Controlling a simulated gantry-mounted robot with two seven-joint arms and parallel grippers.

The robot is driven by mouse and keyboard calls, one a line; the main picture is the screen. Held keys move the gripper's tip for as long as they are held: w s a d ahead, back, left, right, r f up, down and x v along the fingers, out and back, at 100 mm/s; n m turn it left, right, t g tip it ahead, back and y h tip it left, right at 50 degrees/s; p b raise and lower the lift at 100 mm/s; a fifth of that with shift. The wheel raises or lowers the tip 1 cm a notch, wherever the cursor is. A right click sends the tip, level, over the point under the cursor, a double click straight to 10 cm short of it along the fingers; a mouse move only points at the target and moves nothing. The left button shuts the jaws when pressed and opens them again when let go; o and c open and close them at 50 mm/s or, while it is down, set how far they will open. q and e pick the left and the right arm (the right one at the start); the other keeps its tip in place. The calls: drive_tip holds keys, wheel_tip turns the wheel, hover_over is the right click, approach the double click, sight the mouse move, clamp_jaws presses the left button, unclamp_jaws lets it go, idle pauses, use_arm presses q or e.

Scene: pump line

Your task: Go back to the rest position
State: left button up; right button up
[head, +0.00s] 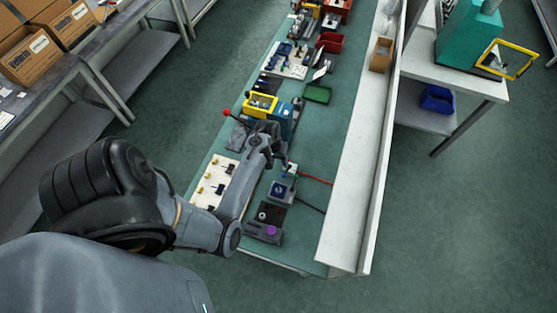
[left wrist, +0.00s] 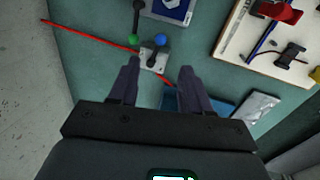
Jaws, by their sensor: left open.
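My left arm reaches in from the left in the head view, and its gripper (head: 279,150) is over the green bench (head: 225,140). In the left wrist view the gripper (left wrist: 157,82) has its two dark fingers spread apart, with nothing held between them. Just beyond the fingertips is a small light block (left wrist: 153,62) with a lever and green and blue knobs. I cannot tell the exact height of the fingers above it. My right gripper is in neither view.
A white board (head: 208,186) with yellow and black parts lies beside my forearm. A blue-and-yellow machine (head: 277,115) stands close behind the gripper. A long white ledge (head: 352,165) borders the right side. Open floor (head: 450,225) lies beyond it.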

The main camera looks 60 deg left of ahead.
use_arm(q)
drive_tip(key=s+r+m+g+y+p, duration=0.1)
drive_tip(key=s+m+g+y+p, duration=0.15)
drive_tip(key=s, duration=0.75)
drive_tip(key=d+r+m+t+h, duration=0.1)
drive_tip(key=d+r+m+t, duration=0.3)
drive_tip(key=d+r+m, duration=0.5)
drive_tip(key=d+r, duration=1.1)
drive_tip(key=d, duration=0.4)
drive_tip(key=shift+w+r+p, duration=0.2)
drive_tip(key=shift+p, duration=0.2)
drive_tip(key=shift+t, duration=0.25)
drive_tip(key=shift+c, duration=0.3)
